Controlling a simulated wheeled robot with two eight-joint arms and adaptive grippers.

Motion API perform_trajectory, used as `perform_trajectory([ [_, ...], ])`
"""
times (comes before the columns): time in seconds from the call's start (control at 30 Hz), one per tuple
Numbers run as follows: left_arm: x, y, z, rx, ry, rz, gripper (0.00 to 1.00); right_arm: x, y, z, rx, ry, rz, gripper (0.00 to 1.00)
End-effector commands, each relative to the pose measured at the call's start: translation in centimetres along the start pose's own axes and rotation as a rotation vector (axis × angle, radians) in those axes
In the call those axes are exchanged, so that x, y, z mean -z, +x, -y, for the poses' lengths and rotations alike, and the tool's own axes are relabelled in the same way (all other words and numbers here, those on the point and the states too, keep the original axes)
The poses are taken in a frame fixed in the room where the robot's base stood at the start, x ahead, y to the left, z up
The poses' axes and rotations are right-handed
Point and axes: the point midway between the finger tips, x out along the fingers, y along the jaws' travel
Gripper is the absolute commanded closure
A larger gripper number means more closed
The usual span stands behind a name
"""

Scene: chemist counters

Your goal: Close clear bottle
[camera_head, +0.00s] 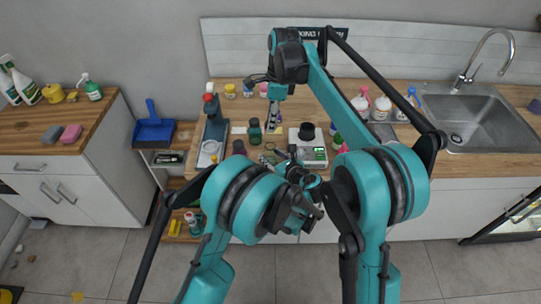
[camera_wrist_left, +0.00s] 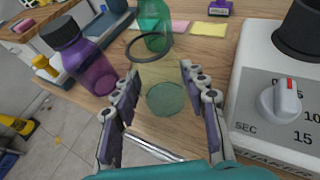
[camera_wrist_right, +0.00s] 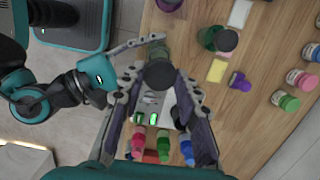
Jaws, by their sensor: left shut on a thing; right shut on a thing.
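The clear bottle (camera_wrist_left: 165,98) is see-through with a greenish base and a dark ring at its top in the left wrist view. It lies between the fingers of my left gripper (camera_wrist_left: 160,88), which is shut on it. My left gripper also shows in the head view (camera_head: 294,160). My right gripper (camera_wrist_right: 158,82) is shut on a round black cap (camera_wrist_right: 161,75). In the right wrist view the cap overlaps the bottle area beside my left gripper's fingers; the gap between them is unclear. My right gripper is higher in the head view (camera_head: 273,118).
A purple bottle with a dark lid (camera_wrist_left: 92,58) and a green bottle (camera_wrist_left: 155,22) stand nearby. A white device with a knob (camera_wrist_left: 280,100) stands at the right. Pink and yellow notes lie on the wooden counter. Several coloured bottles (camera_wrist_right: 163,145) show beyond.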

Motion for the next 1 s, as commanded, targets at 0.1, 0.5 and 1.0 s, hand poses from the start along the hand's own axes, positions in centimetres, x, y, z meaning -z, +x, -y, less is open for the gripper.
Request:
perform_trajectory([
  [0.1,0.0,0.0,0.0,0.0,0.0,0.0,1.0,0.1,0.9,0.0,0.0,0.0,0.0,0.79],
  [0.5,0.0,0.0,0.0,0.0,0.0,-0.001,1.0,0.5,5.0,0.1,0.0,0.0,0.001,0.79],
  [1.0,0.0,0.0,0.0,0.0,0.0,-0.001,1.0,0.6,5.1,0.1,0.0,0.0,0.0,0.79],
])
